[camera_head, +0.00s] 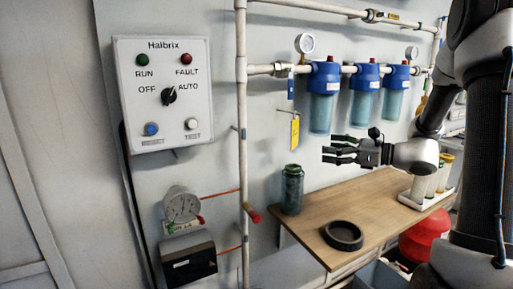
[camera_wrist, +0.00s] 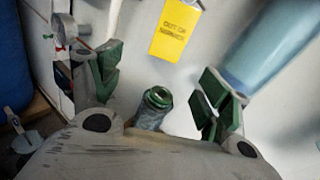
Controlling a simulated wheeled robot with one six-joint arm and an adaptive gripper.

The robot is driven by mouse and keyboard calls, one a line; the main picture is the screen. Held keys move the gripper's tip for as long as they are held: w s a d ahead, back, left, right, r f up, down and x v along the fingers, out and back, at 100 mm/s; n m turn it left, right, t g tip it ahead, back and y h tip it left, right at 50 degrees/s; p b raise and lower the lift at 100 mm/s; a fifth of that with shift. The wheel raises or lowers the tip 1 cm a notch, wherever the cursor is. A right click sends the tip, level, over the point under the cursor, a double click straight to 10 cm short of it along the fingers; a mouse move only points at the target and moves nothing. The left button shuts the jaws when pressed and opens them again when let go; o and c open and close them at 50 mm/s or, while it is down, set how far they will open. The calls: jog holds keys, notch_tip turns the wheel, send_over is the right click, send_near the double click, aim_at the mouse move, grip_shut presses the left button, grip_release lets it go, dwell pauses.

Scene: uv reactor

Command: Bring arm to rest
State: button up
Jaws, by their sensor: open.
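My gripper (camera_head: 336,150) is open and empty in the head view, held out to the left above the wooden shelf (camera_head: 375,205). Its green-padded fingers (camera_wrist: 160,85) stand wide apart in the wrist view. The arm comes in from the right side of the head view. A dark green jar (camera_head: 292,190) stands upright at the shelf's left end, below and left of the gripper. The jar (camera_wrist: 154,107) also shows between the fingers in the wrist view, farther off and apart from them.
Blue-capped filter housings (camera_head: 323,98) hang on the wall pipe above the gripper, with a yellow tag (camera_head: 295,131) beside them. A black ring (camera_head: 342,236) lies on the shelf. A white rack (camera_head: 428,198) with containers is at its right end. A Halbrix control box (camera_head: 163,93) is at left.

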jog(key=s+d+f+n+g+h, duration=0.1)
jog(key=s+f+n+g+h, duration=0.35)
jog(key=s, duration=0.55)
jog(key=s+d+f+n+g+h, duration=0.15)
jog(key=s+f+n+g, duration=0.3)
jog(key=s+n, duration=0.45)
jog(key=s+d+r+n+h, duration=0.4)
jog(key=s+d+n+h, duration=0.15)
jog(key=s, duration=0.25)
notch_tip(320, 180, up, 6)
jog(key=s+a+n+t+h, duration=0.1)
jog(key=s+n+t+h, duration=0.1)
jog(key=n, duration=0.3)
jog(key=shift+s+a+t, duration=0.25)
jog(key=shift+a+t, duration=0.15)
jog(key=shift+t, duration=0.2)
jog(key=shift+r+h, duration=0.1)
jog(key=shift+h, duration=0.15)
